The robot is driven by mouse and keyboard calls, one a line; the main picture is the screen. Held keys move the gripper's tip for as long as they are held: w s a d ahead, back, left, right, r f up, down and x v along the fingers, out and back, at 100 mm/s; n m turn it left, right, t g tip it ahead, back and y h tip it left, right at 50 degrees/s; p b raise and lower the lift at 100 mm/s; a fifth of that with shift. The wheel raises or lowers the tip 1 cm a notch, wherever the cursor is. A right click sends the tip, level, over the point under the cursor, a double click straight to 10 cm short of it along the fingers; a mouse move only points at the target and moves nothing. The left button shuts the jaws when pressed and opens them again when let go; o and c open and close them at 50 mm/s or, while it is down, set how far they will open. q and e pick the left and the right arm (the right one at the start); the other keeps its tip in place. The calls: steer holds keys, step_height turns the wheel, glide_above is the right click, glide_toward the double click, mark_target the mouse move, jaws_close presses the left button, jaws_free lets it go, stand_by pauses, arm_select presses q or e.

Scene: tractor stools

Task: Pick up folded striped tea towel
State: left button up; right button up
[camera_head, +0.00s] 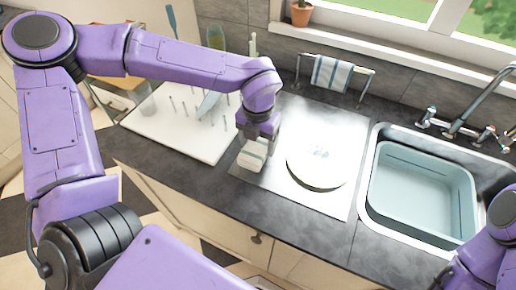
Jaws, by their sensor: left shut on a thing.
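The folded striped tea towel (252,154) is pale with darker stripes. It shows just below the fingers of my left gripper (257,138), at the left edge of the grey metal sheet on the counter. My left gripper points down and is shut on the towel. The fingertips are partly hidden by the gripper body, and I cannot tell whether the towel touches the surface below. My right arm shows at the lower right edge, but its gripper is out of view.
A white plate (317,166) lies on the metal sheet (338,118) to the right. A white pegged drying rack (160,127) is at left. A blue basin (425,195) sits in the sink. A striped cloth (332,74) hangs on a rail. The dark front counter is clear.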

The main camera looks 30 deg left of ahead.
mark_target(255, 163)
arm_select(q)
steer(key=s+r, duration=0.2)
steer(key=s+d+r+b, duration=0.1)
steer(key=s+d+r, duration=0.1)
steer(key=s+r, duration=0.1)
steer(key=shift+s+d+r+b, duration=0.15)
steer(key=shift+s+r+b, duration=0.15)
steer(key=shift+b, duration=0.1)
steer(key=s+d+r+b, duration=0.1)
steer(key=s+d+r, duration=0.2)
steer(key=s, duration=0.4)
steer(key=shift+s+r+b, duration=0.15)
steer(key=shift+r+b, duration=0.15)
steer(key=shift+r, duration=0.1)
steer(key=shift+o, duration=1.3)
steer(key=c, duration=0.3)
steer(key=shift+c, duration=0.2)
